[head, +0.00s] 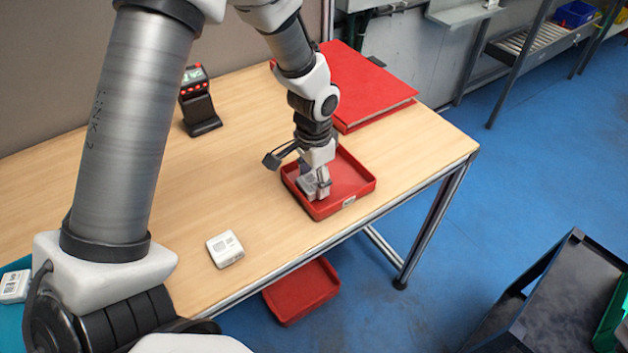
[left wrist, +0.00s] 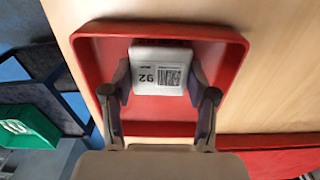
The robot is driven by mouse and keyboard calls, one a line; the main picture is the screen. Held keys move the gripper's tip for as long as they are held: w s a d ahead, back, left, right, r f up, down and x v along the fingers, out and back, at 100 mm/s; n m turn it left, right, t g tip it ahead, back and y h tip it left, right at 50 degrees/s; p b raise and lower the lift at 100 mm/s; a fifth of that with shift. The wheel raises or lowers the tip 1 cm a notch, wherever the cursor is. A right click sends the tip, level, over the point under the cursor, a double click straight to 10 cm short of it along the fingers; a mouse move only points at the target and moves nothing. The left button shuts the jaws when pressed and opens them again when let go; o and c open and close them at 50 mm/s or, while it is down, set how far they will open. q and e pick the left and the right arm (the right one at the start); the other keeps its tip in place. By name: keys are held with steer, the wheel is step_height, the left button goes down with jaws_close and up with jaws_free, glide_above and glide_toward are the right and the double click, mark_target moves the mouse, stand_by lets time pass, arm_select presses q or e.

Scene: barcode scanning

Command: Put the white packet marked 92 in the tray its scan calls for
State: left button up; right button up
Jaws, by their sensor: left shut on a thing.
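The white packet marked 92 (left wrist: 158,68) shows its label and barcode in the left wrist view. My left gripper (left wrist: 158,86) is shut on it, one finger on each side. The packet is within the walls of the red tray (left wrist: 237,65); I cannot tell whether it touches the tray floor. In the head view the left gripper (head: 318,190) reaches down into the red tray (head: 352,184) near the table's edge, partly hiding the packet (head: 305,184). The scanner (head: 199,104) stands upright behind, its small display lit. My right gripper is out of view.
Another white packet (head: 225,248) lies on the table (head: 150,200). One more packet (head: 14,286) is in a teal tray (head: 20,264) at the left edge. A red binder (head: 365,85) lies behind the tray. A second red tray (head: 302,292) sits below the table. A dark cart (head: 560,285) stands right.

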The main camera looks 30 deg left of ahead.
mark_target(314, 181)
arm_select(q)
steer(key=shift+s+f, duration=0.1)
steer(key=shift+s, duration=0.05)
steer(key=o, duration=1.4)
step_height(314, 181, up, 12)
steer(key=shift+r+b, duration=0.2)
steer(key=shift+b, duration=0.15)
